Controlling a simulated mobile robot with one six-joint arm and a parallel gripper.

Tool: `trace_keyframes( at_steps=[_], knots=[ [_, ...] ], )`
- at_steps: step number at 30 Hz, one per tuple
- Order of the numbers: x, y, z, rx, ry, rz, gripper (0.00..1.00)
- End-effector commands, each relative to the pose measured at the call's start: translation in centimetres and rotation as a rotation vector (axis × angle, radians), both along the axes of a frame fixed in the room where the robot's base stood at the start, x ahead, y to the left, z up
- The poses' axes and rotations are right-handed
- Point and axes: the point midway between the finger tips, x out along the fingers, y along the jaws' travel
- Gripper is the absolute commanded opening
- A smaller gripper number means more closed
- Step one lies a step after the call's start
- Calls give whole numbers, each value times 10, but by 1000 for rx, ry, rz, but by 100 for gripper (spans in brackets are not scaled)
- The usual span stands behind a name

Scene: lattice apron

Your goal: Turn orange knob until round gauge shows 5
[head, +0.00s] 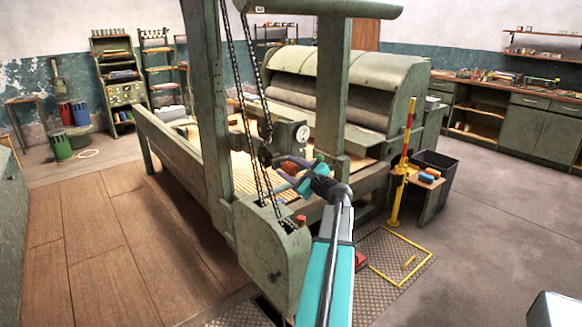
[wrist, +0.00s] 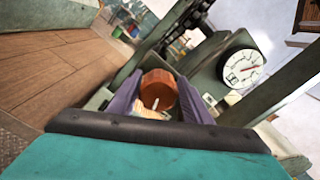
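The orange knob (wrist: 158,92) sits between the two purple fingers of my gripper (wrist: 158,98) in the wrist view. It fills the gap, with a finger against each side, and a pale pointer mark shows on its face. In the head view my gripper (head: 293,172) is at the machine's front, with a little of the orange knob (head: 290,167) visible. The round white gauge (head: 302,133) is just above and right of it. In the wrist view the gauge (wrist: 242,67) has a red needle lying toward the right; its numbers are too small to read.
Dark chains (head: 247,110) hang just left of my gripper. A green post (head: 333,90) stands to the right, with a large roller machine (head: 350,85) behind. A yellow-and-red lever (head: 404,150) stands further right, near a small table (head: 425,182) with orange and blue objects.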

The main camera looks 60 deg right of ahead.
Motion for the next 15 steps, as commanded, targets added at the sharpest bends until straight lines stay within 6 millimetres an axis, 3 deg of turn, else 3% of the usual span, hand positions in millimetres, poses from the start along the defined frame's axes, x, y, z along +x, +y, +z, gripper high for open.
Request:
trace_keyframes(
  at_steps=[8,15],
  knots=[
    [1,2,1,-1,-2,5,45],
    [-10,7,1,-1,-2,5,45]
  ],
)
